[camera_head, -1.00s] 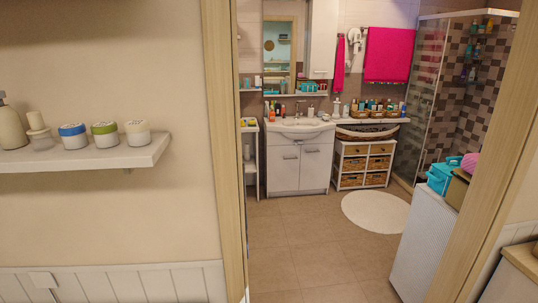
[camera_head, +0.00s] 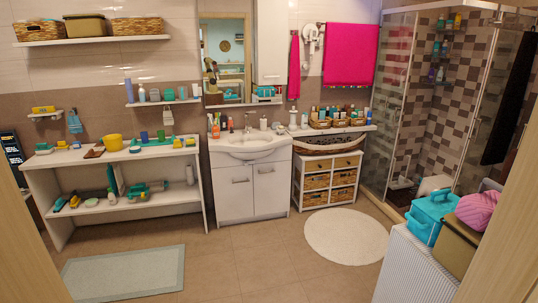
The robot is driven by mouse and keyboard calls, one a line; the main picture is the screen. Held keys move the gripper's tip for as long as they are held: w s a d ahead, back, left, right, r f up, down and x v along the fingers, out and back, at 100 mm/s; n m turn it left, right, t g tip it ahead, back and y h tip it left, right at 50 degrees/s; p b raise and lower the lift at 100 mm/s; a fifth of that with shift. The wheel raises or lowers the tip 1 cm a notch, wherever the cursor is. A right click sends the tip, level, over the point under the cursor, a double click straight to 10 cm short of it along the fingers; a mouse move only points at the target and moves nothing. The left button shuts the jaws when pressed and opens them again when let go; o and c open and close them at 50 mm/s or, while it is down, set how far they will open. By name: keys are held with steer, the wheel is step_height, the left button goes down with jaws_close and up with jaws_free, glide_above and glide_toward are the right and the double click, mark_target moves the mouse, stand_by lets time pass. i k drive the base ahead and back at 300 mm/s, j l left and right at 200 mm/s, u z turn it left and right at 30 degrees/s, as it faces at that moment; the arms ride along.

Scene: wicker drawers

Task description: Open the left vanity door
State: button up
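The white vanity (camera_head: 251,178) stands against the back wall, near the middle of the head view, with a sink (camera_head: 250,143) on top. Its left door (camera_head: 232,201) is shut, with a small horizontal metal handle (camera_head: 240,181) near its top. The right door (camera_head: 271,192) beside it is also shut, with its own handle. My gripper is not in view, so its state does not show. Nothing blocks the view of the vanity's front.
A white shelf table (camera_head: 120,158) with several items stands left of the vanity. A wicker drawer unit (camera_head: 328,180) stands to its right. A grey mat (camera_head: 123,273) and a round white rug (camera_head: 347,236) lie on the floor. The tiled floor (camera_head: 245,250) before the vanity is clear.

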mark_target(233, 186)
steer(key=i+j+u, duration=0.1)
steer(key=i+u, duration=0.2)
steer(key=i, duration=0.7)
steer(key=i+l+u, duration=0.1)
steer(key=i+u, duration=0.15)
steer(key=i, duration=0.8)
steer(key=i+u, duration=0.1)
steer(key=i, duration=0.95)
steer(key=i+l+u, duration=0.1)
steer(key=i, duration=0.9)
steer(key=i+l+u, duration=0.25)
steer(key=i, duration=0.7)
steer(key=j, duration=0.1)
